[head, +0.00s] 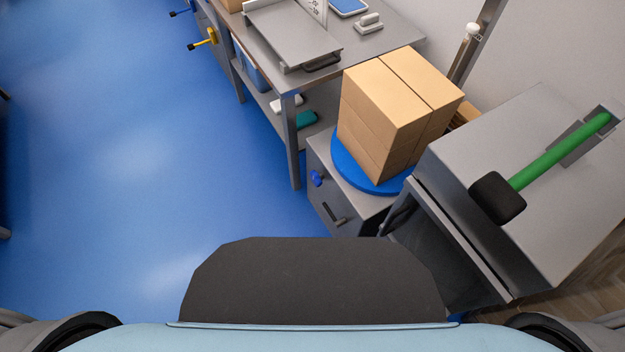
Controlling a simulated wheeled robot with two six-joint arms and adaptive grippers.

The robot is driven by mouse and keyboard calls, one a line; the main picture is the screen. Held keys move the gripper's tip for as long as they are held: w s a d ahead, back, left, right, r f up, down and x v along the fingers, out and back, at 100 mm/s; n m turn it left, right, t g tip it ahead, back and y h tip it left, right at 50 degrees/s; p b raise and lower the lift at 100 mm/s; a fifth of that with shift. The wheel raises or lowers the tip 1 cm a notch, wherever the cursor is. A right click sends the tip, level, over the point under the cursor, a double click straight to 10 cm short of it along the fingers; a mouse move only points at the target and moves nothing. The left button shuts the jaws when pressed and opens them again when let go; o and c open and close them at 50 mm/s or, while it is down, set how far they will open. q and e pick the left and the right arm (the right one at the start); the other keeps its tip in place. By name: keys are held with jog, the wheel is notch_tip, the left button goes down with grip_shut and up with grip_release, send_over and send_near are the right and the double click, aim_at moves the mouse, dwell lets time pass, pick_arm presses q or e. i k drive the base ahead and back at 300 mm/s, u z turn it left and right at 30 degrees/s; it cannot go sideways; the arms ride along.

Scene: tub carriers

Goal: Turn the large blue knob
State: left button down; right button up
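A blue knob (317,178) sits on the front face of a grey cabinet (322,205), right of the picture's middle. Above it, a round blue turntable (357,176) on the cabinet top carries a stack of cardboard boxes (385,110). Neither of my grippers is in the head view, so nothing of mine is at the knob.
A black handle (334,214) is below the knob. A grey machine (520,180) with a green lever (560,150) stands to the right. A metal workbench (375,45) is behind. A yellow handle (203,40) juts out at the upper left. Blue floor (130,170) is clear at left.

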aim_at(316, 178)
jog(key=u, duration=1.4)
jog(key=i, duration=2.65)
jog(key=z, duration=3.35)
jog(key=i, duration=0.5)
